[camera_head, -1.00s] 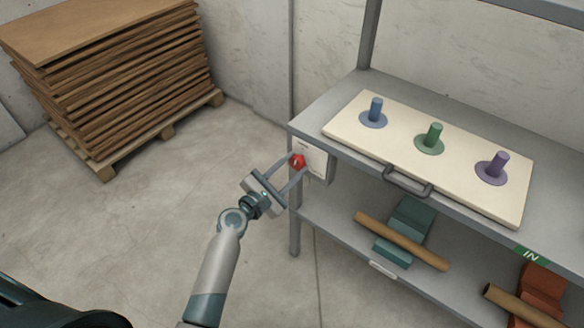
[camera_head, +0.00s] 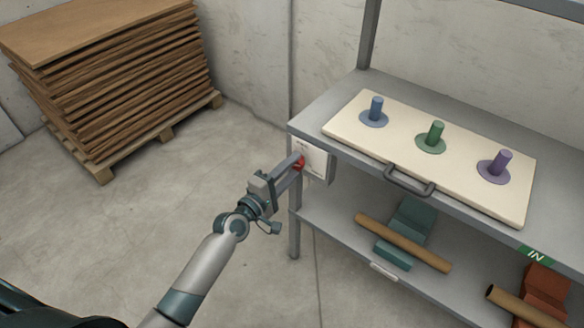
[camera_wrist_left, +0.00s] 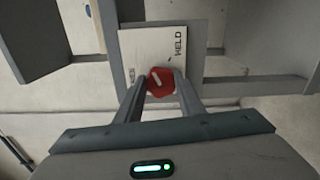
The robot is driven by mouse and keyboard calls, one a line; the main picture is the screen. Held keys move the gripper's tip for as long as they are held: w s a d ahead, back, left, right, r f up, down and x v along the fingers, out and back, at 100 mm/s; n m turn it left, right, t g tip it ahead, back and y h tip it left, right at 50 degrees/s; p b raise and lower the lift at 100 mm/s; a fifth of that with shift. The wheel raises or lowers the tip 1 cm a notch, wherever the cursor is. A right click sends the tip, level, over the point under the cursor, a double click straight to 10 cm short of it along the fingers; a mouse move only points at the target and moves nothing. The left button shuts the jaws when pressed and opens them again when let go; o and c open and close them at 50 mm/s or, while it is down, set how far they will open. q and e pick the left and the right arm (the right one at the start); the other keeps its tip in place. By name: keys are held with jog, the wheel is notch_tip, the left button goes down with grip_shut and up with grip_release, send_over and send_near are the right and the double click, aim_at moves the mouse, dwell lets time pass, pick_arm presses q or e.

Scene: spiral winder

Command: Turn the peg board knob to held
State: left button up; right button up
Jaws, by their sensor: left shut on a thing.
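The red knob (camera_head: 300,164) sits on a small white label plate (camera_head: 315,160) at the left end of the shelf unit. My left gripper (camera_head: 297,166) is shut on the knob, with one finger on each side. In the left wrist view the knob (camera_wrist_left: 161,81) shows between the fingertips (camera_wrist_left: 160,86). It bears a pale pointer mark, and the plate (camera_wrist_left: 160,48) has dark lettering left and right. The right-hand word looks like HELD. The cream peg board (camera_head: 450,170) lies on the top shelf. My right gripper is not in view.
Blue (camera_head: 376,108), green (camera_head: 436,134) and purple (camera_head: 501,162) pegs stand on the board. A dark handle (camera_head: 408,182) is at its front edge. Cardboard tubes lie on the lower shelf (camera_head: 340,243). A stack of brown sheets (camera_head: 120,85) stands on a pallet; floor between is clear.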

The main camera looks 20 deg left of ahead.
pick_arm(q)
jog(key=shift+m, duration=1)
jog(key=shift+m+p, duration=0.3)
jog(key=shift+m, duration=0.6)
jog(key=m+p, duration=0.1)
jog(key=m, duration=0.2)
jog(key=shift+f+m, duration=0.1)
jog(key=shift+m, duration=0.2)
jog(key=shift+f+m+p, duration=0.15)
jog(key=shift+m+p, duration=0.45)
jog(key=shift+m, duration=1.2)
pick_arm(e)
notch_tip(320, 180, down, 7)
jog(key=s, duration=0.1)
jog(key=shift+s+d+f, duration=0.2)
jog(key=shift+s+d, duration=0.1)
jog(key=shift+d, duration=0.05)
pick_arm(q)
jog(key=o, duration=1.1)
jog(key=shift+s, duration=0.1)
